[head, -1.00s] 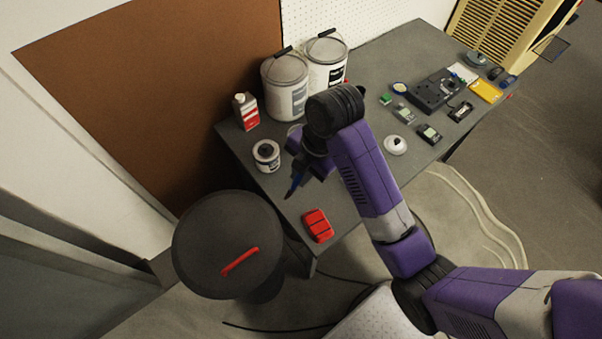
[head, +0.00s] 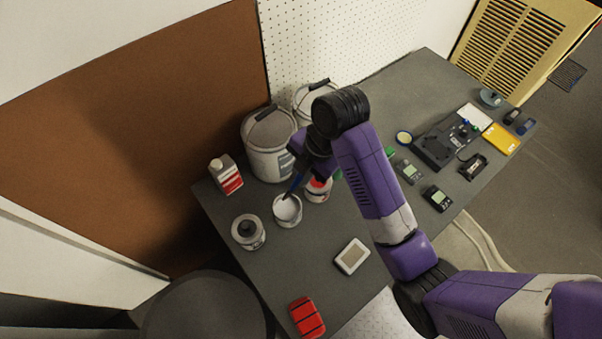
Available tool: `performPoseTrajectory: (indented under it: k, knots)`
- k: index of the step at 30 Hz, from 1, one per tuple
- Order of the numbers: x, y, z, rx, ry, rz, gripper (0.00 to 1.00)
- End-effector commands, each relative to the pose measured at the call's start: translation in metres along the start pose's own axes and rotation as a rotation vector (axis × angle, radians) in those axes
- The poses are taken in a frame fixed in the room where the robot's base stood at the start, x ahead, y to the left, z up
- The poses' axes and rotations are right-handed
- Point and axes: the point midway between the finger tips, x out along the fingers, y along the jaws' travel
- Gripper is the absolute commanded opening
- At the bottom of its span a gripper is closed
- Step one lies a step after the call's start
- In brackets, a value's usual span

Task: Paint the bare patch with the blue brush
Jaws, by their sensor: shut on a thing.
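My gripper (head: 306,160) is shut on the blue brush (head: 295,184), above the left part of the grey workbench (head: 275,262). The brush slants down to the left. Its lower end is at the mouth of an open white can (head: 288,214); I cannot tell whether it touches the contents. A white-edged plate with a beige centre (head: 352,257) lies on the bench below and right of the can; the beige centre may be the bare patch. My arm hides part of the bench behind it.
A can with a red top (head: 318,190), a dark-topped can (head: 248,233), a red-and-white bottle (head: 226,175) and large paint buckets (head: 268,150) crowd the gripper. A red block (head: 307,317) lies at the front edge. Electronics (head: 445,148) lie at right.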

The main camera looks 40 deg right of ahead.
Motion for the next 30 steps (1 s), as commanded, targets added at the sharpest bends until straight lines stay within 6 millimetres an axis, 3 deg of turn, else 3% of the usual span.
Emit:
performPoseTrajectory:
  k: [15, 30]
  knots:
    - [0.049, -0.012, 0.008, 0.001, -0.001, 0.000, 0.00]
    - [0.052, -0.012, 0.008, 0.000, -0.001, 0.000, 0.00]
